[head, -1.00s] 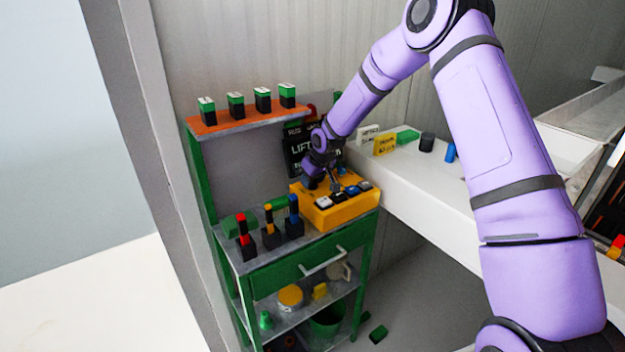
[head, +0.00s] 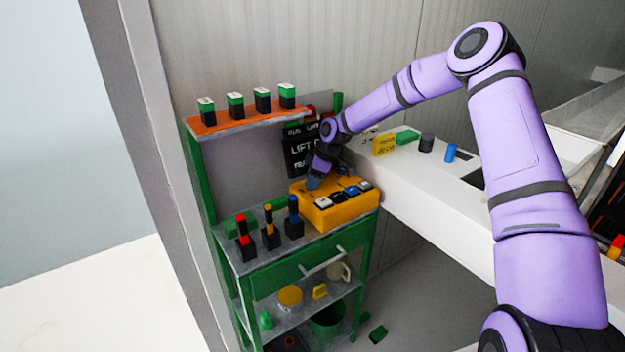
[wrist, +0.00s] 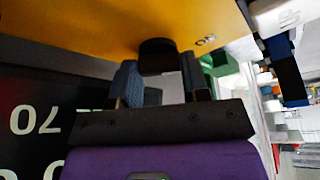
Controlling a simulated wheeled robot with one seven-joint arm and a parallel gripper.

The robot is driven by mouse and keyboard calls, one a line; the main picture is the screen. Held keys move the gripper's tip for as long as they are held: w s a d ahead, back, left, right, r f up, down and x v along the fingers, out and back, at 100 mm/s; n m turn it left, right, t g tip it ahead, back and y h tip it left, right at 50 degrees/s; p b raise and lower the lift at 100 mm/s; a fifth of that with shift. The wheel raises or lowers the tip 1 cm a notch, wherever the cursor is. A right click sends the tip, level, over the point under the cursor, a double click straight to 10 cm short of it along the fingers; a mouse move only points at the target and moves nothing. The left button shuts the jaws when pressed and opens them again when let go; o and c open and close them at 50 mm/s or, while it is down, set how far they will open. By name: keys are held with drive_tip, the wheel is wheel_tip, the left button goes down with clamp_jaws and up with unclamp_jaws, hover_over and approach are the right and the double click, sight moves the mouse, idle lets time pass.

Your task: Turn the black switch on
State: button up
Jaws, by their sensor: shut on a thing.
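A yellow box (head: 345,214) stands on top of the green cart, with a row of small white, blue and dark buttons along its front. In the wrist view, the black switch (wrist: 158,54) is a dark round knob on the yellow box (wrist: 90,22), beside a printed "ON" label. My gripper (wrist: 160,78) has its two dark fingers on either side of this knob, shut on it. In the head view, my gripper (head: 314,180) reaches down at the back left of the box, and the knob is hidden there.
Upright handles in red, yellow and blue (head: 293,213) stand left of the box. An orange shelf (head: 245,124) with several green-black blocks is above. A black sign (head: 300,150) stands behind my gripper. A white counter (head: 430,190) lies to the right.

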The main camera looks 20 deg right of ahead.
drive_tip(key=shift+n, duration=0.6)
drive_tip(key=shift+g, duration=0.3)
drive_tip(key=o, duration=0.9)
